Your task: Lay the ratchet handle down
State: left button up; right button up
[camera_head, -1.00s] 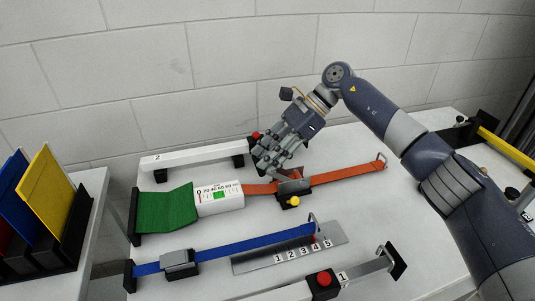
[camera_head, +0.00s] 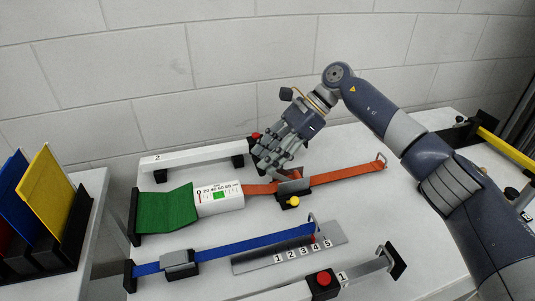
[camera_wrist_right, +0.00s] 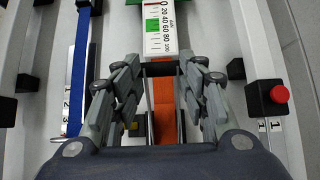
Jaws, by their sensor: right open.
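The ratchet (camera_head: 293,187) sits on the orange strap (camera_head: 345,175) in the middle of the table, with a yellow knob at its front. Its handle (camera_wrist_right: 160,69) shows in the right wrist view as a dark crossbar on thin metal sides, raised toward the camera. My right gripper (camera_head: 266,162) is open just above and behind the ratchet. In the right wrist view its fingers (camera_wrist_right: 162,78) are on either side of the handle. I cannot tell whether they touch it. My left gripper is not in view.
A white gauge block (camera_head: 220,198) with a green pad (camera_head: 166,209) is left of the ratchet. A blue strap (camera_head: 230,246) and numbered plate (camera_head: 290,250) lie in front. White rail 2 (camera_head: 195,157) is behind, rail 1 (camera_head: 365,267) in front. Coloured panels (camera_head: 45,195) stand far left.

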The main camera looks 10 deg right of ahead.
jog(key=o, duration=0.5)
jog(key=shift+s+d+f, duration=0.15)
jog(key=shift+d, duration=0.25)
jog(key=shift+c, duration=0.2)
jog(key=shift+o, duration=1.4)
jog(key=w+v, duration=0.1)
jog(key=v, duration=1.1)
